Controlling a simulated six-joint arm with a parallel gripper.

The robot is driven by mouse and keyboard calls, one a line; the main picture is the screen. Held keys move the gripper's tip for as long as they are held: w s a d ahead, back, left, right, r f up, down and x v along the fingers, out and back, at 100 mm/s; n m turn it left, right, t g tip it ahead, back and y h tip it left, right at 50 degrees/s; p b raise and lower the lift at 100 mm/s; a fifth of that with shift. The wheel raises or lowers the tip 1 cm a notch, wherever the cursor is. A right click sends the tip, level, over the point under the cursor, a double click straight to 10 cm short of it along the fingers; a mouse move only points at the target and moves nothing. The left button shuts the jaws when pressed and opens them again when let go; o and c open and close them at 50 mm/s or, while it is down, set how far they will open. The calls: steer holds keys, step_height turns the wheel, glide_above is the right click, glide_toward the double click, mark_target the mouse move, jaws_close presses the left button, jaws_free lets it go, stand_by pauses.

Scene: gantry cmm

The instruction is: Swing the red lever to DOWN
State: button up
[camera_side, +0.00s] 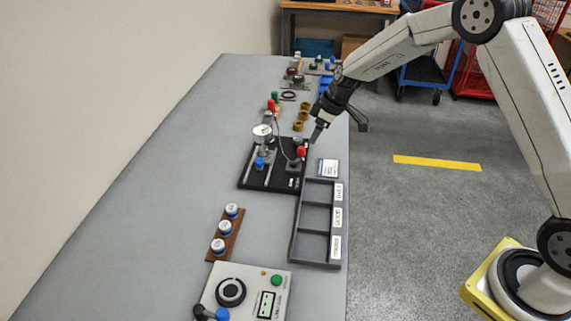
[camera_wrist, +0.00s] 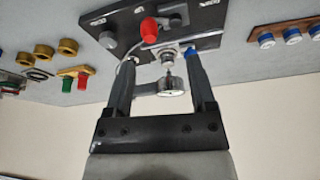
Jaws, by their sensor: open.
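The red lever (camera_side: 301,151) stands on a black base plate (camera_side: 246,184) on the grey bench, its red knob upward beside a grey fixture. In the wrist view the red lever (camera_wrist: 149,31) shows just beyond the fingertips, in front of the dark plate (camera_wrist: 111,20). My gripper (camera_side: 317,136) is at the plate's right far edge, close to the red knob and slightly above it. In the wrist view my gripper (camera_wrist: 160,60) has its fingers spread with nothing between their tips. Whether a finger touches the lever cannot be told.
A dial gauge (camera_side: 262,131) and a blue knob (camera_side: 260,163) share the plate. A grey compartment tray (camera_side: 315,218) lies in front, near the bench edge. A wooden rack (camera_side: 215,255) of capped pieces and a control box (camera_side: 250,300) are nearer. Brass rings (camera_side: 299,125) lie behind.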

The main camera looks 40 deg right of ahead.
mark_target(302, 147)
steer(key=shift+w+d+f+n, duration=0.15)
steer(key=shift+w+f+n, duration=0.15)
steer(key=shift+w, duration=0.3)
steer(key=shift+w+d+f+n, duration=0.1)
steer(key=shift+w+f+n, duration=0.15)
steer(key=shift+w, duration=0.35)
steer(key=shift+f, duration=0.15)
steer(key=shift+x, duration=3.75)
steer(key=shift+a, duration=0.15)
jaws_close()
